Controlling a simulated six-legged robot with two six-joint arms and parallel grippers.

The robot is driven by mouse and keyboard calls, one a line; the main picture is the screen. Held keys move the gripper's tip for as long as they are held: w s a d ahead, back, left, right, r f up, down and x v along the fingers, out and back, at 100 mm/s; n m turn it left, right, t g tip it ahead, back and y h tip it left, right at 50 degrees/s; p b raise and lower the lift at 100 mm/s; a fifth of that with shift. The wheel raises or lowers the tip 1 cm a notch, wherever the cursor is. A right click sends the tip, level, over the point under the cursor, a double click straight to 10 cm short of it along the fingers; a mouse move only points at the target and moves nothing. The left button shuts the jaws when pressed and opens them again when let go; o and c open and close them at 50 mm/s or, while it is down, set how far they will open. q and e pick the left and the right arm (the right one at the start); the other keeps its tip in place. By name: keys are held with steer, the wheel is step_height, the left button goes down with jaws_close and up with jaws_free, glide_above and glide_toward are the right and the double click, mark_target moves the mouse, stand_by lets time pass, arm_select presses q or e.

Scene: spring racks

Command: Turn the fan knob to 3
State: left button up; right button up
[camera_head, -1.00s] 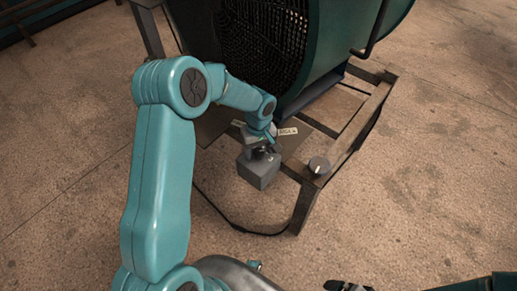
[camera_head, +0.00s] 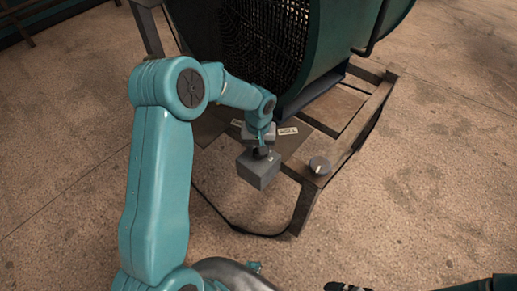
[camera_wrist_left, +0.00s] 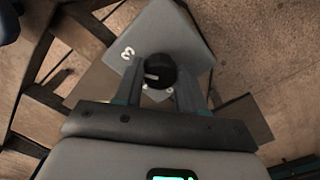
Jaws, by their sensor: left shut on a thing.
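A grey control box (camera_head: 258,170) stands at the front of the fan's stand, below my left wrist. In the left wrist view its grey face (camera_wrist_left: 180,32) carries a round black knob (camera_wrist_left: 162,68) with a short white pointer line. The pointer points left, and a white "3" (camera_wrist_left: 127,53) is printed to the upper left of the knob. Smaller marks below the knob are partly hidden. My left gripper (camera_wrist_left: 158,82) is shut on the knob, one finger on each side. It also shows from above in the head view (camera_head: 261,150). Of my right arm, only dark parts (camera_head: 347,287) show at the bottom edge.
The large dark green fan (camera_head: 330,50) with a black grille rests on a brown frame stand (camera_head: 340,150). Small labels (camera_head: 288,131) lie behind the box. A dark cable loops on the open concrete floor.

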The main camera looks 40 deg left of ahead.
arm_select(q)
steer(key=o, duration=1.1)
steer(key=shift+c, duration=0.2)
step_height(320, 180, up, 16)
steer(key=p, duration=0.1)
steer(key=shift+r, duration=0.2)
steer(key=s+d+f+m+h+p, duration=0.2)
steer(key=s+d+f, duration=0.2)
steer(key=d+f, duration=0.35)
steer(key=s+d+f+m+h+p, duration=0.1)
steer(key=s+d+f+p, duration=0.15)
steer(key=d+f, duration=0.5)
steer(key=s+d+f+p, duration=0.1)
steer(key=s+d+f, duration=0.1)
steer(key=s, duration=0.5)
steer(key=s+d+f+m+h, duration=0.1)
steer(key=s+f, duration=0.3)
steer(key=s, duration=0.3)
steer(key=shift+s+d+f+p, duration=0.2)
steer(key=shift+d+f+p, duration=0.1)
steer(key=shift+d+p, duration=0.1)
